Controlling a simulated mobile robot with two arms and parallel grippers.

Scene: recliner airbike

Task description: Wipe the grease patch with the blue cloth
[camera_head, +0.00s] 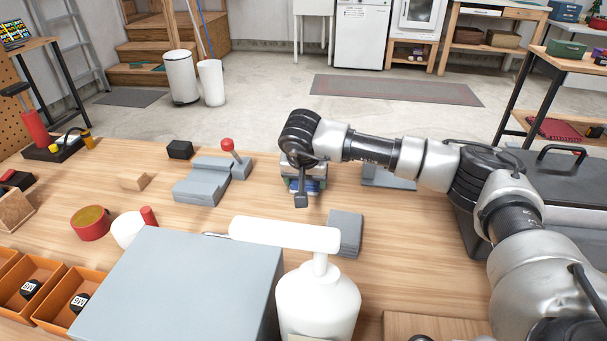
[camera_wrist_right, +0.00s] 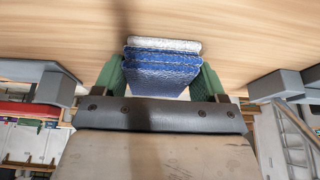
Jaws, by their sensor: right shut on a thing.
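My right gripper (camera_head: 304,186) is over the middle of the wooden bench, seen mostly from above and behind. In the right wrist view its green fingers (camera_wrist_right: 162,84) are closed on both sides of the blue cloth (camera_wrist_right: 160,68), a folded block with a pale layer at its far edge. In the head view only a little of the blue cloth (camera_head: 313,186) shows under the gripper. The cloth is close to the bench top; I cannot tell whether it touches. I see no grease patch; it may be hidden. My left gripper is not in view.
A grey stepped block (camera_head: 205,182) stands left of the gripper, with a red-knobbed lever. A grey block (camera_head: 345,232) lies in front of it. A white pump bottle (camera_head: 318,300) and a large grey box (camera_head: 180,285) fill the near side.

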